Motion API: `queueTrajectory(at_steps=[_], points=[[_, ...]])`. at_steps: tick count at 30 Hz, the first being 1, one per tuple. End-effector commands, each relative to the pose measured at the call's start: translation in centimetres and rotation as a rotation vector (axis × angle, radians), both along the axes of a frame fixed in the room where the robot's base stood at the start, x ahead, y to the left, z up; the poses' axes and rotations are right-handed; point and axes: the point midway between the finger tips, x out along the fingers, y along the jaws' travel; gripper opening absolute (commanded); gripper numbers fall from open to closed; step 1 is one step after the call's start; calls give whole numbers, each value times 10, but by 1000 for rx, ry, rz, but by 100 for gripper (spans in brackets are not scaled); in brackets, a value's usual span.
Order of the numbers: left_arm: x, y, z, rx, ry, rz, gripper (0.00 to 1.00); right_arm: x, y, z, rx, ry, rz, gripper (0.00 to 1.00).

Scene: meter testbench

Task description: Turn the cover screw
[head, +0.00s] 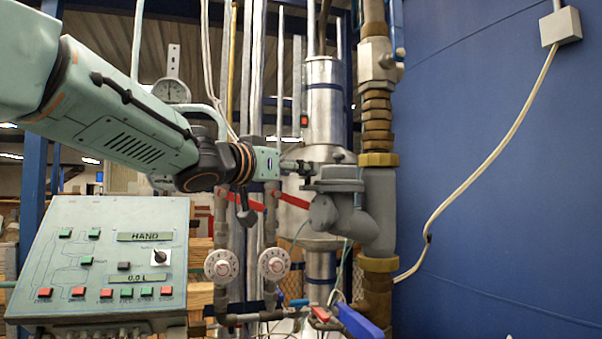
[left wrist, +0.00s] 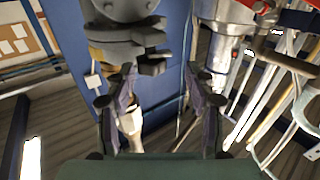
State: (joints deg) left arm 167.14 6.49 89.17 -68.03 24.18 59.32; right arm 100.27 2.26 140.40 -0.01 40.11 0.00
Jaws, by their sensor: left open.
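The grey meter body (head: 346,215) sits in the brass-fitted pipe, with a round flanged cover (head: 335,178) on top. In the left wrist view the grey meter (left wrist: 122,28) is at the top, with stepped flange edges near my fingers. My left gripper (head: 303,167) reaches in from the left, beside the cover's upper left edge. In the left wrist view its two fingers (left wrist: 163,90) are apart with nothing between them. I cannot pick out the cover screw for certain in either view. My right gripper is not in view.
A control panel (head: 100,255) with buttons stands at lower left. Two white dial valves (head: 221,266) are below my left arm. A vertical pipe with brass fittings (head: 377,100) rises behind the meter. A blue-handled valve (head: 358,322) sits below. The blue wall (head: 510,150) on the right is mostly bare.

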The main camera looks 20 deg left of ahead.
Motion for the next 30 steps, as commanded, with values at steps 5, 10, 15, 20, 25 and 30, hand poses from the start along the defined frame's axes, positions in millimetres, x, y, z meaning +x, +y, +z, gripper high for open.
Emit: queueTrajectory(at_steps=[5, 10, 15, 20, 25, 30], points=[[-2, -1, 0, 1, 1, 0, 55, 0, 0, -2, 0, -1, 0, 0], [-3, 0, 0, 0, 0, 0, 55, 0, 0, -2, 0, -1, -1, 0], [-4, 1, 0, 0, 0, 1, 55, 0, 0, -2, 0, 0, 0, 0], [-3, 1, 0, 0, 1, 0, 44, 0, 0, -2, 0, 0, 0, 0], [-2, 0, 0, 0, 1, 0, 30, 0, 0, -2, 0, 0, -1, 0], [-2, -1, 0, 1, 1, -2, 15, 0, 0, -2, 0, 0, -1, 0]])
